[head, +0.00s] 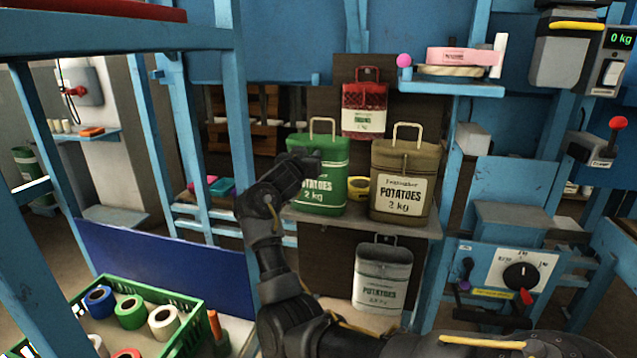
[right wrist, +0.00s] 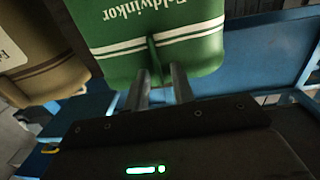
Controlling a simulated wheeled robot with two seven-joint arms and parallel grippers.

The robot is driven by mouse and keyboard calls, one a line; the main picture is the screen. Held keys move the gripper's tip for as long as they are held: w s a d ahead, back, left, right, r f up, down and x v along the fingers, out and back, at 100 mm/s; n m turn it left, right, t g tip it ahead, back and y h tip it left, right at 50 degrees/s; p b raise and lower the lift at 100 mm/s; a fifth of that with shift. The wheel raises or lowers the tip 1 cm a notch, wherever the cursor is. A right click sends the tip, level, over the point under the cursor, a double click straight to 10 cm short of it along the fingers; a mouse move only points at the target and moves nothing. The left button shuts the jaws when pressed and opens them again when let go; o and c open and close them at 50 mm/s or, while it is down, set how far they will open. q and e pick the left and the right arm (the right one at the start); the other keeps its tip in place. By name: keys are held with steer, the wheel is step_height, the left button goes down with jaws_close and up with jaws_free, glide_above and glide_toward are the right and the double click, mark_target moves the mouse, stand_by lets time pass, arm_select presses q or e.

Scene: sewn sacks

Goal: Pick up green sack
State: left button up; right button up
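The green sack (head: 330,188) stands upright on a shelf, with a pale loop handle on top and white "POTATOES 2 kg" lettering. My right gripper (head: 311,165) is at its left front side and hides part of it in the head view. In the right wrist view the green sack (right wrist: 185,35) fills the top middle, upside down. There my right gripper (right wrist: 160,82) has its two fingers apart, with a green seam ridge between or just beyond the tips. I cannot tell whether they touch it. My left gripper is not in view.
A brown sack (head: 405,165) stands close right of the green one. A red sack (head: 365,98) is behind, and a grey sack (head: 382,275) is on a lower level. A blue post (head: 239,120) rises at left. A green crate (head: 180,295) holds several rolls.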

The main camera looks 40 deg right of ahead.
jaws_close()
steer(key=shift+r, duration=0.1)
